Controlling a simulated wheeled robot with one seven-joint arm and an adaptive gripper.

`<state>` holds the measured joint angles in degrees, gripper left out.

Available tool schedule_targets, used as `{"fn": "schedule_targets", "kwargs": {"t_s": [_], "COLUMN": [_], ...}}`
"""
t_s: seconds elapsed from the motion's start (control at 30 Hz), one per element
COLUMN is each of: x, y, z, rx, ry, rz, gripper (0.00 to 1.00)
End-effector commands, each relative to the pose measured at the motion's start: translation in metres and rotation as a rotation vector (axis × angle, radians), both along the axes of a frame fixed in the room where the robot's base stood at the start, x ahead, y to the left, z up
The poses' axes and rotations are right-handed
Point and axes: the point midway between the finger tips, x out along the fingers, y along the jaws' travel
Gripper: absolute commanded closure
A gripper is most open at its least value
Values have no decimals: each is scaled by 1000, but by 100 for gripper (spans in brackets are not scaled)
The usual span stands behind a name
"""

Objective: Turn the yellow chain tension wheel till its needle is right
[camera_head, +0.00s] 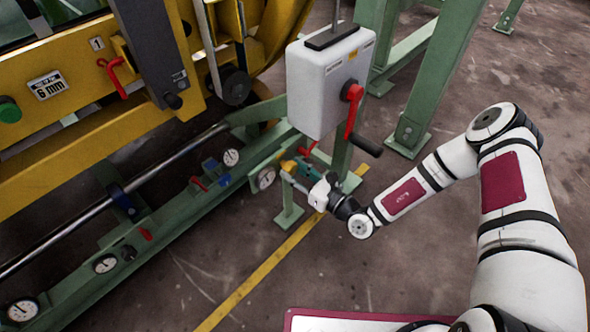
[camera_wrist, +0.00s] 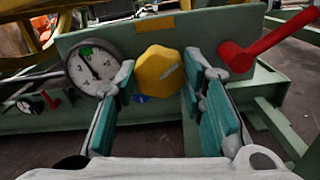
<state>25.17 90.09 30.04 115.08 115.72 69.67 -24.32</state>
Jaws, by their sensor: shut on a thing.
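The yellow chain tension wheel (camera_wrist: 158,72) is a faceted knob on a green plate. In the wrist view it sits between the two teal-padded fingers of my gripper (camera_wrist: 160,80), which is shut on it. A round white gauge (camera_wrist: 82,74) is just left of the wheel, partly covered by the left finger. Its dark needle points up and slightly left, close to a small green mark at the top; the exact reading is hard to tell. In the head view my gripper (camera_head: 303,168) is at the green rail, right of the gauge (camera_head: 265,178).
A red lever (camera_wrist: 258,50) stands right of the wheel. A white box (camera_head: 322,85) with a red handle (camera_head: 352,105) hangs above my forearm in the head view. Other gauges (camera_head: 105,263) and red levers line the rail. Open floor lies in front.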

Motion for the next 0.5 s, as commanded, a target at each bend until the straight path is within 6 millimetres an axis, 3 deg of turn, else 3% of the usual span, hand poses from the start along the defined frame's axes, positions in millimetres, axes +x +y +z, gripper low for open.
{"fn": "schedule_targets", "kwargs": {"t_s": [0.5], "x": [-1], "y": [0], "z": [2], "rx": [271], "ry": [351], "rz": [-1], "gripper": [91]}}
